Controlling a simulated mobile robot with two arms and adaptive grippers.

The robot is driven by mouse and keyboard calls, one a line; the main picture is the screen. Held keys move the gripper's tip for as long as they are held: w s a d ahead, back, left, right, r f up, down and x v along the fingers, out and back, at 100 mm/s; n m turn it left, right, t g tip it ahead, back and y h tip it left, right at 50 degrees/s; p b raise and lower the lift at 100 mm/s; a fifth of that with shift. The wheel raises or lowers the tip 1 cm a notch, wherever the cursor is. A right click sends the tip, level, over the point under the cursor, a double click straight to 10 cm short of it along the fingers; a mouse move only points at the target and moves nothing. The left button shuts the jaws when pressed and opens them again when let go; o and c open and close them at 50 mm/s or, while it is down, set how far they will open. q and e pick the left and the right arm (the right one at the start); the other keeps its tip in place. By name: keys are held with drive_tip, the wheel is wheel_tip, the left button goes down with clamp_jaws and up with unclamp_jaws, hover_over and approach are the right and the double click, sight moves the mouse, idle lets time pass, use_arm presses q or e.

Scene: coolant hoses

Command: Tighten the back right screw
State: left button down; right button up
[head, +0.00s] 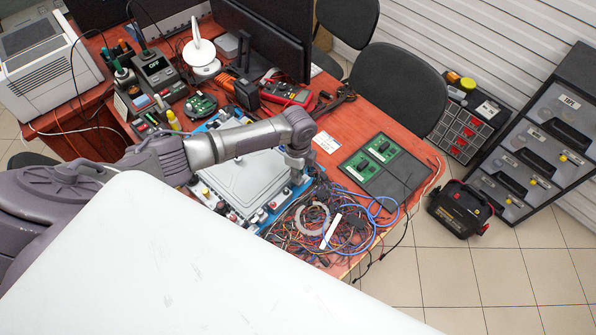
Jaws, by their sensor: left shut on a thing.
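A light grey plate (240,180) lies in a blue-edged fixture (276,207) on the red workbench. Small red and dark fittings sit along the fixture's edges. My left arm reaches across the plate from the left. My left gripper (296,166) points down at the plate's back right corner and is shut there. What it holds appears to be the back right screw, but the fingers hide it and the screw's head does not show. My right gripper is not in view.
Tangled wires (330,225) lie close to the fixture's right side. Green circuit boards on a dark mat (388,168) are farther right. A multimeter (287,93), a monitor (265,35) and a soldering station (155,68) stand behind.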

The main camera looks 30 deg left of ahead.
use_arm(q)
drive_tip(key=shift+m, duration=0.3)
drive_tip(key=c, duration=1)
unclamp_jaws()
drive_tip(key=shift+c, duration=0.2)
wheel_tip(320, 180, up, 12)
